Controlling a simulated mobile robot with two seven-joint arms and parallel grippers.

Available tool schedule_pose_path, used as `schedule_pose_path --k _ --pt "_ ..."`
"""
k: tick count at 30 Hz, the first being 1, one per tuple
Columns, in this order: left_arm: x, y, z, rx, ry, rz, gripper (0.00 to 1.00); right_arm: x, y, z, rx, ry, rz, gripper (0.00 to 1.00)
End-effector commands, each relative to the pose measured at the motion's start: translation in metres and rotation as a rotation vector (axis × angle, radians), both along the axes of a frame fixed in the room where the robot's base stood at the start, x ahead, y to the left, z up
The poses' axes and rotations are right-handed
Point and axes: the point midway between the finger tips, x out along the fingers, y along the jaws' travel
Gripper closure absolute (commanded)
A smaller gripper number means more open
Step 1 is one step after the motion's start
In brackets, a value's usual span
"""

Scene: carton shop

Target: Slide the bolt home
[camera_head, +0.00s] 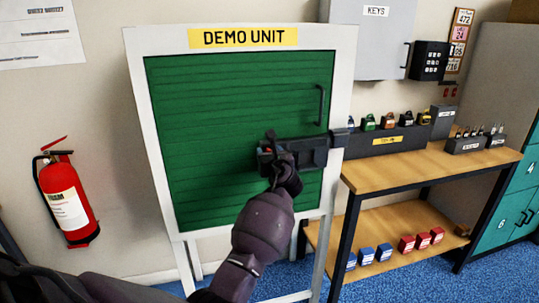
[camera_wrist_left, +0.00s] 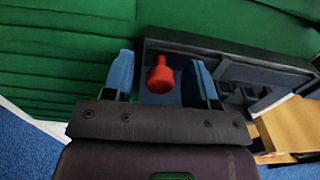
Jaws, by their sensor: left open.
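The dark bolt housing (camera_head: 312,152) is mounted on the green door (camera_head: 225,105) of the demo unit, near its right edge. In the left wrist view the housing (camera_wrist_left: 240,62) runs off to the right. A red knob (camera_wrist_left: 160,76) stands out at its left part. My left gripper (camera_wrist_left: 161,76) is open, with one blue fingertip on each side of the knob and a gap showing on both sides. In the head view my left gripper (camera_head: 270,148) is at the left end of the housing and hides most of the knob. My right gripper is not in view.
The white frame (camera_head: 342,85) surrounds the door, with a dark catch (camera_head: 339,138) on its right post. A door handle (camera_head: 321,105) is above the bolt. A wooden workbench (camera_head: 420,172) with padlocks stands right. A fire extinguisher (camera_head: 66,200) hangs left.

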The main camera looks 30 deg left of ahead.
Motion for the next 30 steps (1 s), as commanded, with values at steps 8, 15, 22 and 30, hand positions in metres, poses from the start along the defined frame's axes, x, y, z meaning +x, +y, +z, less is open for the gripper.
schedule_pose_path --k 8,15,22,30 --pt "0.000 0.000 0.000 0.000 0.000 0.000 0.83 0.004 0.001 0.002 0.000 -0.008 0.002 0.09" --pt "0.000 0.000 0.000 0.001 0.001 0.000 1.00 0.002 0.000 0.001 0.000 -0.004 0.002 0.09" --pt "0.014 -0.013 0.001 -0.001 0.003 -0.005 1.00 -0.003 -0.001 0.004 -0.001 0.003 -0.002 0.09" --pt "0.032 -0.028 0.000 0.000 0.003 -0.001 1.00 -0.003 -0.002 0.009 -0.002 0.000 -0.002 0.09"
